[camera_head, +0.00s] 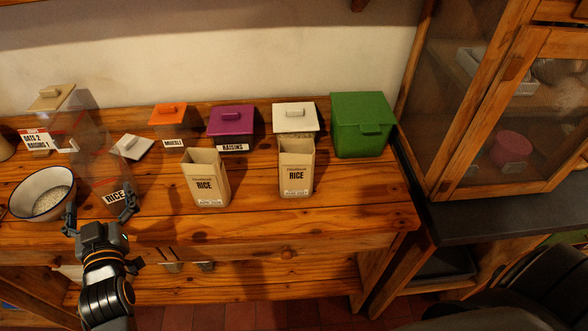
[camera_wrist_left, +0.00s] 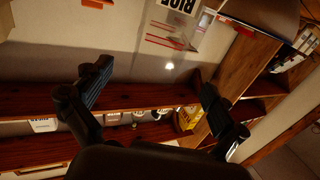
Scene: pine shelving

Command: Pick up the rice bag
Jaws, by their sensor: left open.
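Two beige paper rice bags stand upright on the wooden counter in the head view. One rice bag (camera_head: 208,182) is left of centre and the other rice bag (camera_head: 296,170) stands to its right. My left gripper (camera_head: 101,207) is at the counter's front edge on the left, apart from both bags, with its fingers spread. In the left wrist view its fingers (camera_wrist_left: 152,92) are wide apart with nothing between them. A clear container labelled RICE (camera_head: 112,196) is just beyond the gripper; its label also shows in the left wrist view (camera_wrist_left: 179,5). My right gripper is not in view.
A bowl of rice (camera_head: 42,193) is left of the gripper. A loose pale lid (camera_head: 131,147), orange-lidded muesli container (camera_head: 168,115), purple-lidded raisins container (camera_head: 231,120), white-lidded container (camera_head: 295,117) and green box (camera_head: 361,125) line the back. The counter front between gripper and bags is clear.

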